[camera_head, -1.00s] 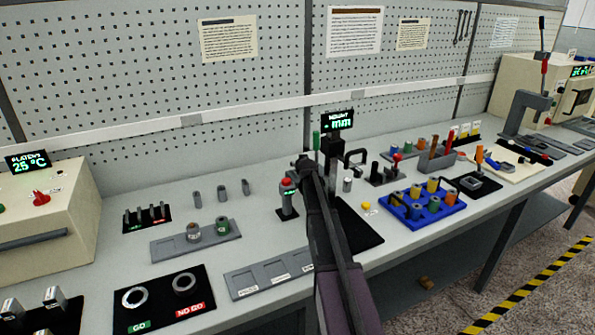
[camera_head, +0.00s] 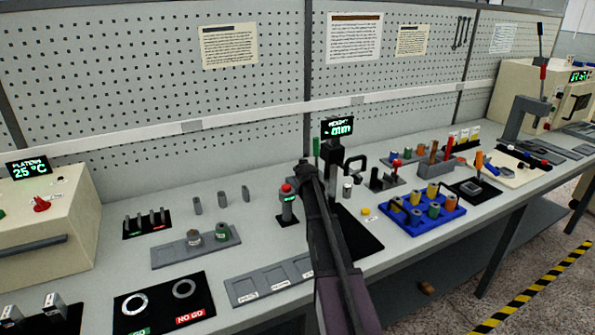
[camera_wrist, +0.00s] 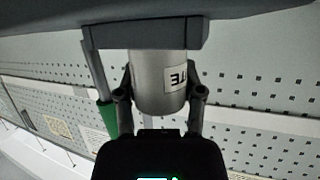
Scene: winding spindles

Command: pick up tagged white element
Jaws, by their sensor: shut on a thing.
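The tagged white element (camera_wrist: 158,85) is a pale grey cylinder with a white label; part of its black lettering shows in the wrist view. My gripper (camera_wrist: 160,98) is shut on it, one dark finger on each side. The cylinder's upper end in that view meets the edge of a grey block (camera_wrist: 150,36); I cannot tell whether they touch. In the head view my arm's far end is near the black stand with the "mm" display (camera_head: 338,130), and the held cylinder cannot be made out there.
A green handle (camera_wrist: 107,117) is close to the left finger. A blue tray (camera_head: 440,222) with coloured spools stands to the right. A red-topped post (camera_head: 287,203) is just left of my arm. A grey rack (camera_head: 180,254) holds two spools. The pegboard rises behind.

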